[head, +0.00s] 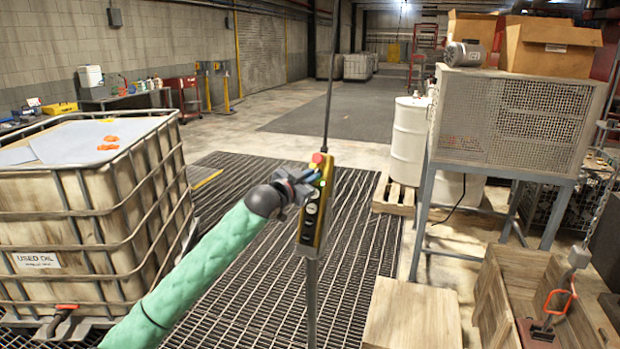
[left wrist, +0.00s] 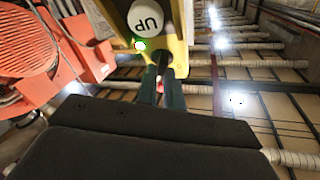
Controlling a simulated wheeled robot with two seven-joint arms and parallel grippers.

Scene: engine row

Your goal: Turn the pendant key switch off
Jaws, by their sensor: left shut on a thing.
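The pendant (head: 316,205) is a yellow box with a dark button face, a red button on top and a lit green lamp. It hangs upright on a cable in the middle of the head view. My left gripper (head: 308,182) reaches its upper part from the left. In the left wrist view the yellow pendant (left wrist: 176,28) shows a white UP button and the green lamp. There the fingers (left wrist: 161,86) are shut on the small dark key at the pendant's face. The fingers hide most of the key, so its turn angle cannot be read. My right gripper is out of view.
A caged used-oil tank (head: 90,215) stands at left. A steel stand with a mesh box (head: 515,110) and a white drum (head: 409,140) are at right. Wooden crates (head: 415,315) and a hook with an orange latch (head: 562,295) are at lower right. Floor grating surrounds the pendant.

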